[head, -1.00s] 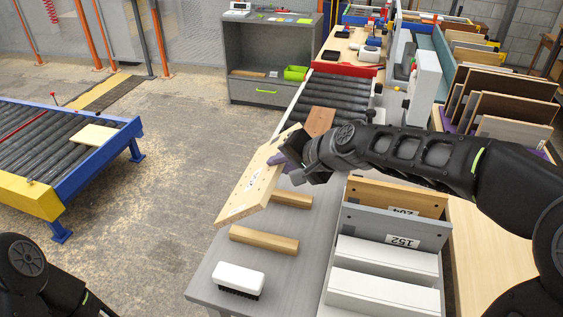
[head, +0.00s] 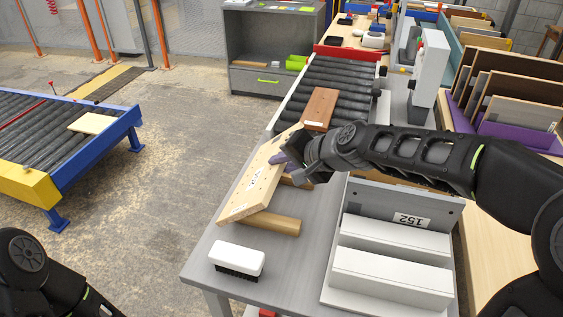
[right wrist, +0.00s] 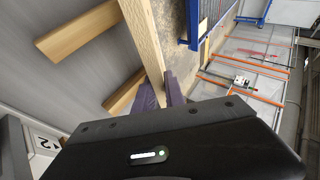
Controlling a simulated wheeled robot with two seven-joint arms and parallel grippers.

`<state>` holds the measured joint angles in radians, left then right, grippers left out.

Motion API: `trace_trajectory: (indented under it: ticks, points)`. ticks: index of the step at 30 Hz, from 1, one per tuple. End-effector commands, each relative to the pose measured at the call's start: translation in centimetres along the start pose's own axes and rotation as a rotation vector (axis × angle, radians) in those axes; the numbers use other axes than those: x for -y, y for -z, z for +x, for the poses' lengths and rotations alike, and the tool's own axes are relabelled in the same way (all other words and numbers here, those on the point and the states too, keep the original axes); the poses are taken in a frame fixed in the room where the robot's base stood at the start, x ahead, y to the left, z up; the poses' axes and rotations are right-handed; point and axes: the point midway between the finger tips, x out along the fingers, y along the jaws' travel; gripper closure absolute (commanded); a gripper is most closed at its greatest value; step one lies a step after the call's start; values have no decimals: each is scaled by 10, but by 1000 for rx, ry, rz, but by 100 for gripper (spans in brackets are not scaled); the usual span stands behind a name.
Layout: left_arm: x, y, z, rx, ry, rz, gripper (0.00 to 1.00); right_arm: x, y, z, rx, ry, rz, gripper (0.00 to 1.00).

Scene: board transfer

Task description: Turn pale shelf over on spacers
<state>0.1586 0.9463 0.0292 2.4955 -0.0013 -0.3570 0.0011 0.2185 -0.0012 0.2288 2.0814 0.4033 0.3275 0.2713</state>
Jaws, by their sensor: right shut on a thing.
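The pale shelf (head: 254,180), a light wooden board with holes and a label, is tilted above the grey table. My right gripper (head: 280,160) is shut on its right edge. In the right wrist view the shelf (right wrist: 143,35) shows edge-on between the purple fingers (right wrist: 162,95). The near spacer (head: 272,223), a tan wooden bar, lies on the table, partly hidden behind the shelf's lower end. The far spacer (head: 296,181) is mostly hidden by shelf and gripper. Both bars show in the right wrist view, one (right wrist: 78,32) and the other (right wrist: 124,92). My left gripper is out of view.
A white brush (head: 237,258) stands on the grey table (head: 205,282) near its front left. A reddish-brown board (head: 320,107) lies on the roller conveyor (head: 340,82) behind the shelf.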

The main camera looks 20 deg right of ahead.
Motion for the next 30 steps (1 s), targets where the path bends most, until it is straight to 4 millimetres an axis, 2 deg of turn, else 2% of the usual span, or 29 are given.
trace_trajectory:
  ticks: [30]
  points:
    - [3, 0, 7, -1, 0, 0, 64, -2, 0, 2, -4, 6, 1, 100]
